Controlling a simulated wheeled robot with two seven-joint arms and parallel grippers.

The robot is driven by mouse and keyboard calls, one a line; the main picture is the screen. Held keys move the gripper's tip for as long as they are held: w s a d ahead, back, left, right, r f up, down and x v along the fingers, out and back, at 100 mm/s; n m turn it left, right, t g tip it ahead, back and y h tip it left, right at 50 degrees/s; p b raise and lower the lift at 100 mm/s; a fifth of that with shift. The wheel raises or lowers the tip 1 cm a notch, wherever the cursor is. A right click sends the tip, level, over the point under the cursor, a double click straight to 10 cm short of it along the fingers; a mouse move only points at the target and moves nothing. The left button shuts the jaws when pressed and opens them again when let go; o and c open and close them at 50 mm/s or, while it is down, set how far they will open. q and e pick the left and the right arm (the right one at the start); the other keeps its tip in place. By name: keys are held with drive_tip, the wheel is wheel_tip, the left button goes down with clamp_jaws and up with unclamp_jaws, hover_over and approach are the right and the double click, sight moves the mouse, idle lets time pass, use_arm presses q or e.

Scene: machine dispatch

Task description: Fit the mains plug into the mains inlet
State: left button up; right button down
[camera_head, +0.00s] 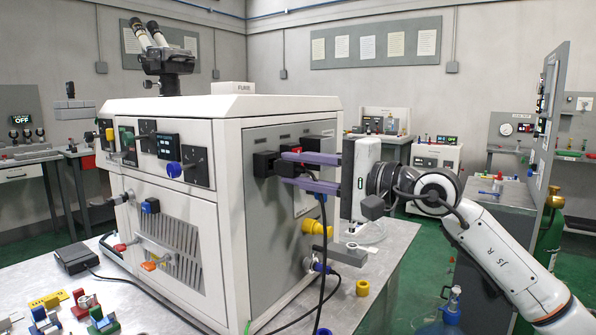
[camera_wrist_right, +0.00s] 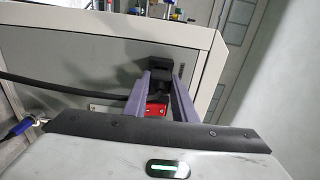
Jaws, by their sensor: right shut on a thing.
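My right gripper (camera_head: 284,167) has two purple fingers at the grey side panel (camera_head: 272,215) of the white machine. It is shut on the black mains plug (camera_head: 287,168), which also shows between the fingertips in the right wrist view (camera_wrist_right: 153,75). A dark block (camera_head: 264,163) at the panel just beyond the fingertips looks like the mains inlet. Plug and block overlap in both views, so I cannot tell how deep the plug sits. A black cable (camera_head: 323,220) hangs below the fingers. My left gripper is not in view.
A red-and-black part (camera_head: 318,142) is above and behind the fingers. A yellow knob (camera_head: 317,227) and a grey bracket (camera_head: 338,252) stick out lower on the panel. A yellow ring (camera_head: 362,288) lies on the bench. A microscope (camera_head: 163,58) stands on the machine.

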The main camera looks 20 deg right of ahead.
drive_tip(key=shift+p+x, duration=0.35)
drive_tip(key=shift+x, duration=0.6)
idle(0.5)
drive_tip(key=c, duration=1.4)
unclamp_jaws()
drive_tip(key=shift+s+d+f+b, duration=0.15)
drive_tip(key=shift+s+d+b, duration=0.25)
drive_tip(key=shift+b, duration=0.1)
drive_tip(key=shift+b+v, duration=0.7)
drive_tip(key=shift+v, duration=0.5)
drive_tip(key=shift+a, duration=0.1)
